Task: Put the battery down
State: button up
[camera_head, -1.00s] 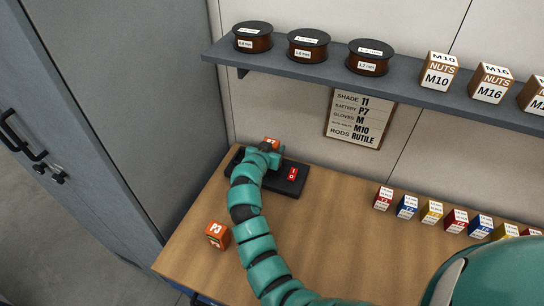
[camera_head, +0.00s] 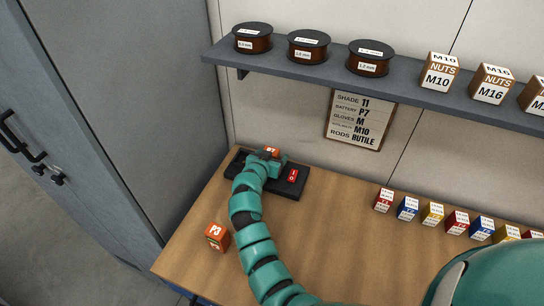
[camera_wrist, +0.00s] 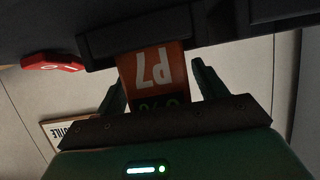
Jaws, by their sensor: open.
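The orange battery (camera_head: 271,151) marked P7 in the wrist view (camera_wrist: 153,68) is at the black charger (camera_head: 289,190) on the back left of the workbench. In the wrist view its far end meets the dark charger housing (camera_wrist: 100,46). My gripper (camera_wrist: 158,75) is open, with one green finger on each side of the battery and gaps visible beside it. In the head view my gripper (camera_head: 268,159) partly hides the battery and the charger's left part. How deep the battery sits in the charger is hidden.
A red switch (camera_head: 292,175) is on the charger's right. Another orange battery, P3 (camera_head: 217,237), stands near the bench's left edge. Small coloured boxes (camera_head: 432,213) line the back right. A shelf (camera_head: 330,66) with spools overhangs the bench. The bench middle (camera_head: 330,240) is clear.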

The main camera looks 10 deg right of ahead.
jog(key=shift+r, duration=0.15)
jog(key=b+v, duration=0.3)
jog(key=v, duration=0.9)
jog(key=shift+b, duration=0.35)
